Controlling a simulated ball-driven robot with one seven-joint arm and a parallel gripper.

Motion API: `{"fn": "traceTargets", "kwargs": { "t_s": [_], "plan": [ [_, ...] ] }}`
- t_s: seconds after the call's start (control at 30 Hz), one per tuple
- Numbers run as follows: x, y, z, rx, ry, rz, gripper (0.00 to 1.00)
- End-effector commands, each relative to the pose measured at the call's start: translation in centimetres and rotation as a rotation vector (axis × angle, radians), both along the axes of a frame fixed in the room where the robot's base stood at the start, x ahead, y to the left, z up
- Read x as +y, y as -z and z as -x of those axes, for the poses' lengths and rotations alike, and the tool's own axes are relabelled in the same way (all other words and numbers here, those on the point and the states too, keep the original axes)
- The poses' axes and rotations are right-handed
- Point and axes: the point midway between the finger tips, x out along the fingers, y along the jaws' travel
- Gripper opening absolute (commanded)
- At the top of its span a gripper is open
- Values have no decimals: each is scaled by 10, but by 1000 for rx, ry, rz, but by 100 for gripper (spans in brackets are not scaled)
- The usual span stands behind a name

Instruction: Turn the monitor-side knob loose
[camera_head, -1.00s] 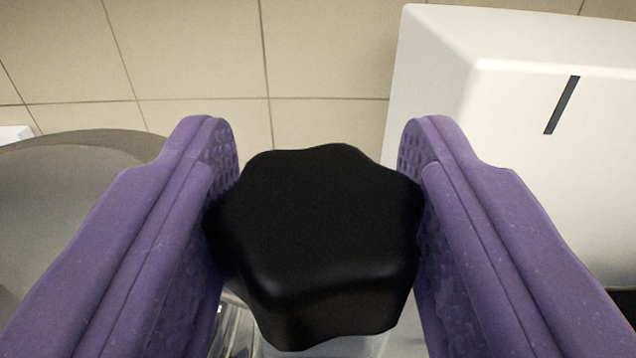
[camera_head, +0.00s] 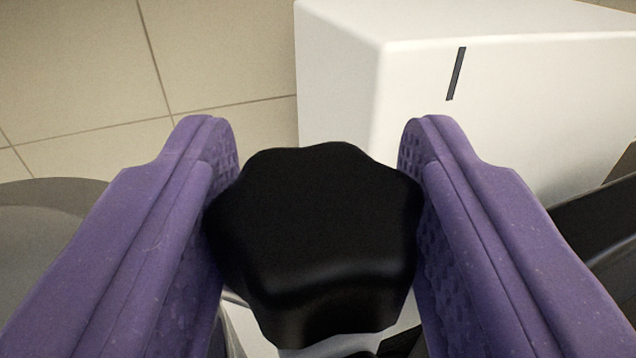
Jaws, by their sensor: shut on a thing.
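A black lobed knob (camera_head: 318,225) fills the middle of the view, seen from above. My gripper (camera_head: 317,170) has purple, dimpled fingers, one on each side of the knob. The fingers are shut on the knob's left and right edges. The knob hides most of what lies beneath it, and its stem cannot be seen. Small pale and dark parts show just below its lower edge.
A white box-shaped housing (camera_head: 520,95) with a dark slot (camera_head: 456,74) stands behind and to the right. A grey rounded surface (camera_head: 45,225) is at the left. A dark part (camera_head: 597,225) shows at the right edge. Beige floor tiles (camera_head: 80,70) lie at the upper left.

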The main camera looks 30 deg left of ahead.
Motion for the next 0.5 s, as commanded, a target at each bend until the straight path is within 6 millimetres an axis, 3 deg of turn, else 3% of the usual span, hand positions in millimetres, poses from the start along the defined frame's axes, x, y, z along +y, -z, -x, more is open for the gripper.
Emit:
{"fn": "traceTargets", "kwargs": {
  "t_s": [0.13, 0.17, 0.23, 0.5],
  "plan": [
    [0, -1, 0, -3, 0, -1, 19],
    [0, -1, 0, -3, -1, -1, 56],
    [0, -1, 0, -3, -1, -1, 70],
    [0, -1, 0, -2, -1, -1, 70]
  ]
}}
